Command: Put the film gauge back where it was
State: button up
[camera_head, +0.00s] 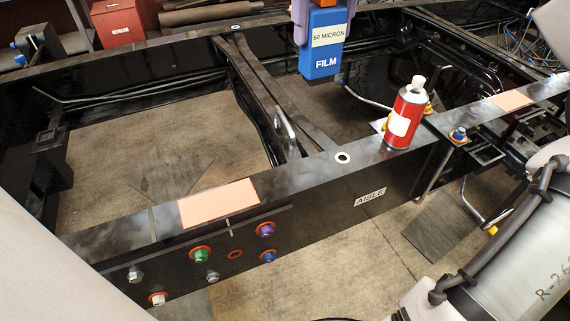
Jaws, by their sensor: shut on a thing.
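The film gauge (322,55) is a blue block with a pale label reading "50 MICRON" and the word "FILM" below it. The gauge appears to hang clear of the frame. Where it was before cannot be told from this frame.
A red spray can (405,118) stands on the near rail (310,172), right of centre. Salmon pads lie on that rail at left (218,203) and right (511,101). Coloured bolts (201,255) stick out of its side. A red box (120,22) stands at the back left.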

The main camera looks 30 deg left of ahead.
jog(key=shift+s+a, duration=0.1)
jog(key=shift+s, duration=0.05)
jog(key=shift+f+b, duration=0.35)
jog(key=shift+b, duration=0.05)
jog(key=shift+f+b, duration=1.2)
jog(key=shift+f, duration=8.45)
jog(key=shift+f, duration=0.2)
jog(key=o, duration=1.2)
jog(key=shift+c, duration=0.2)
jog(key=shift+r, duration=0.1)
